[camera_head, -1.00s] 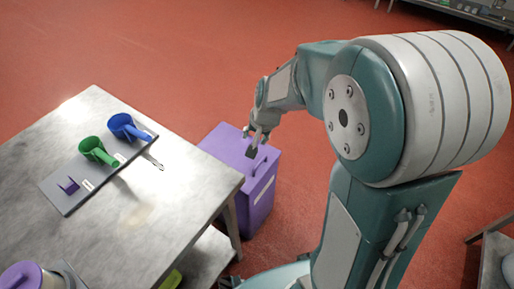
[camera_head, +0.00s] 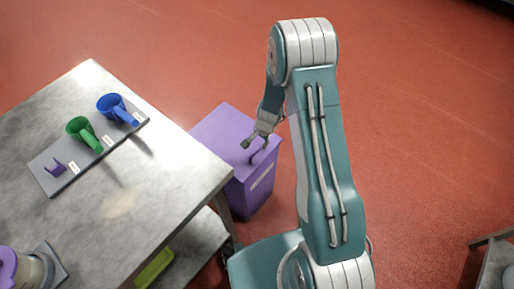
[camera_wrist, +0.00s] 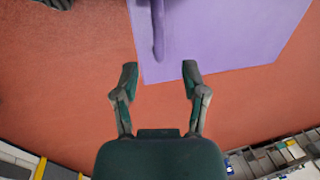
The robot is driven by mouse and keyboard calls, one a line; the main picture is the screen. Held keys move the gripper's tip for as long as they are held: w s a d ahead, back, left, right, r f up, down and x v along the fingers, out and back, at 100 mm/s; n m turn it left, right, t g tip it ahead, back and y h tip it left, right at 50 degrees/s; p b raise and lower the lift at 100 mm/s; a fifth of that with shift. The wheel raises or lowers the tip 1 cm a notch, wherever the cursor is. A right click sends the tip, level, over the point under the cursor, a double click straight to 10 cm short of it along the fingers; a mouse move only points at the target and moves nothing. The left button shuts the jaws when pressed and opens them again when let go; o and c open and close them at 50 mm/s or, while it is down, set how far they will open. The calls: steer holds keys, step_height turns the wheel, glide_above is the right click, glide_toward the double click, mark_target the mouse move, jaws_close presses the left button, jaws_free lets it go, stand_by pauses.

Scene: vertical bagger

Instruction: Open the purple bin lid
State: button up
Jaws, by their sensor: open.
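The purple bin (camera_head: 246,190) stands on the floor beside the steel table. Its flat purple lid (camera_head: 222,128) looks closed and fills the upper part of the wrist view (camera_wrist: 235,35). A darker purple handle (camera_wrist: 158,38) shows in the wrist view, running from the top edge toward the gap between my fingers. My gripper (camera_head: 255,147) is over the lid's right part in the head view. In the wrist view my gripper (camera_wrist: 160,70) is open, with a fingertip on each side of the handle's near end. Whether the fingers touch the lid cannot be told.
The steel table (camera_head: 160,190) stands left of the bin, close to it. A grey board (camera_head: 50,180) on it holds a blue scoop (camera_head: 112,106), a green scoop (camera_head: 82,130) and a small purple item (camera_head: 55,167). Red floor is clear behind and right.

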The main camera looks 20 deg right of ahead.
mark_target(257, 150)
steer(key=f, duration=0.4)
steer(key=w+f, duration=0.1)
steer(key=f, duration=0.2)
steer(key=shift+a, duration=0.15)
steer(key=shift+w+a+f, duration=0.2)
steer(key=shift+f, duration=0.45)
jaws_close()
